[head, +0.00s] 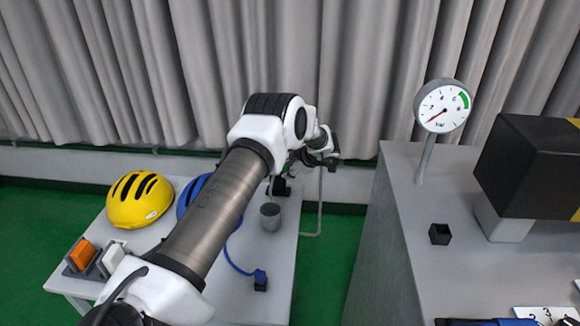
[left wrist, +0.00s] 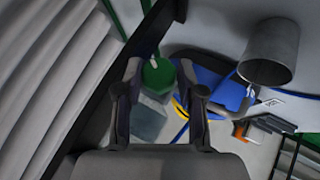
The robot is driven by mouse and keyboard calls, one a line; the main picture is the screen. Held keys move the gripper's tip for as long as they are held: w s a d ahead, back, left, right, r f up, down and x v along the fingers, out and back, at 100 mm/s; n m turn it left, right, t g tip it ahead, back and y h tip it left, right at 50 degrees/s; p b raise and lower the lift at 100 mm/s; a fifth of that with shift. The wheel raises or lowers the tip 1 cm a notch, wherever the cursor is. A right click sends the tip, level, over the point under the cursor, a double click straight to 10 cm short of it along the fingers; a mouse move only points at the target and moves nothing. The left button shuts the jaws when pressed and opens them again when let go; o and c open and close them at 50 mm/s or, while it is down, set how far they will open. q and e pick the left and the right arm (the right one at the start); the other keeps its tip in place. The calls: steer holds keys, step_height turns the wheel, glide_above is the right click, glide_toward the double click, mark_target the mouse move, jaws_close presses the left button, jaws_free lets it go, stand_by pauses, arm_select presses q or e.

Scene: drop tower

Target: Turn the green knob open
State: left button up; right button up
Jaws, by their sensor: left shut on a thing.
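The green knob (left wrist: 158,76) shows in the left wrist view, between the two fingers of my left gripper (left wrist: 160,68). The fingers are closed against its sides. In the head view my left arm reaches across the table toward the curtain, and its gripper (head: 284,178) is small and partly hidden behind my wrist; I cannot make out the knob clearly there. A round gauge (head: 442,106) stands on a post at the right, its red needle at the low end and a green band at the upper right. My right gripper is not in view.
The left table holds a yellow helmet (head: 139,200), a blue helmet (head: 190,192) partly behind my arm, a grey cup (head: 270,217), a blue cable with plug (head: 260,279) and an orange-and-white block holder (head: 84,257). A grey counter (head: 408,232) with a black box (head: 530,165) stands right.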

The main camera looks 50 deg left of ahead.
arm_select(q)
steer(key=o, duration=1.1)
steer(key=v, duration=1.2)
steer(key=shift+w, duration=0.1)
steer(key=shift+o, duration=0.2)
steer(key=shift+a+f, duration=0.1)
